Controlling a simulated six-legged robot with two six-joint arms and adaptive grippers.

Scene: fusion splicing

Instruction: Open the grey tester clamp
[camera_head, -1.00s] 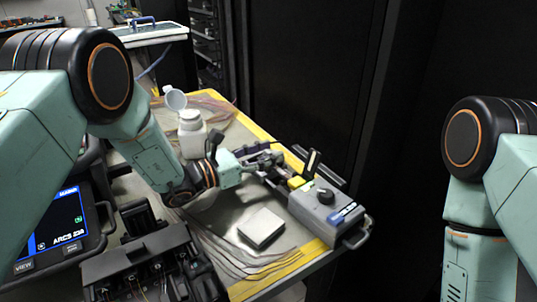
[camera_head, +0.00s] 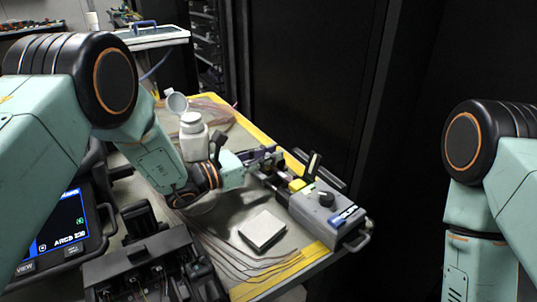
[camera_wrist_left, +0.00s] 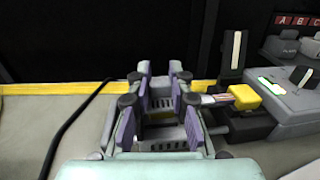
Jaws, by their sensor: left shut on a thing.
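The grey tester (camera_head: 318,205) stands at the table's right edge, with a dark upright lever and a yellow block (camera_head: 297,184) at its left end. In the left wrist view the yellow block (camera_wrist_left: 243,96) is right of my fingers. My left gripper (camera_head: 265,158) is at the tester's left end. In the left wrist view its purple-padded fingers (camera_wrist_left: 158,108) stand apart on either side of a slotted grey piece (camera_wrist_left: 162,103), which looks like the grey clamp. The gripper is shut on it, though the contact is partly hidden. My right gripper is out of view.
A white bottle (camera_head: 193,138) with its lid raised stands behind my left wrist. A small flat box (camera_head: 262,230) lies in front of the tester. Thin cables run along the near table edge. A dark device (camera_head: 140,265) stands front left; dark cabinets rise behind.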

